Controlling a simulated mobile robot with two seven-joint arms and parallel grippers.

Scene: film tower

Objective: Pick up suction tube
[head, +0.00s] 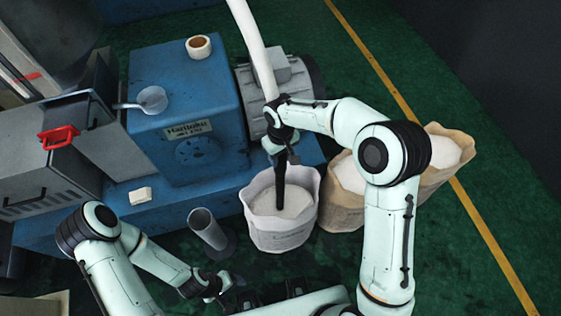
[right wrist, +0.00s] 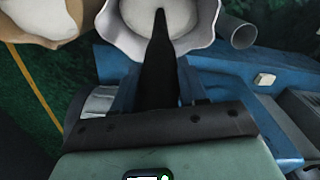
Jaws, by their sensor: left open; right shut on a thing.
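The suction tube has a white hose (head: 257,45) that comes down from the top of the head view and a dark nozzle (head: 281,180). My right gripper (head: 283,150) is shut on the tube. The nozzle points down into an open white sack (head: 283,237) of pale material; whether its tip touches the material is unclear. In the right wrist view the dark nozzle (right wrist: 158,70) runs from the gripper toward the white sack (right wrist: 117,40). My left gripper (head: 222,290) is open and empty low in the head view, below a grey metal pipe (head: 208,230).
A blue machine (head: 185,70) carries a tape roll (head: 198,47) and a scoop (head: 150,99). A grey case with a red handle (head: 59,137) stands at left. Brown sacks (head: 345,212) stand right of the white sack. Green floor beyond the yellow line (head: 480,220) is clear.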

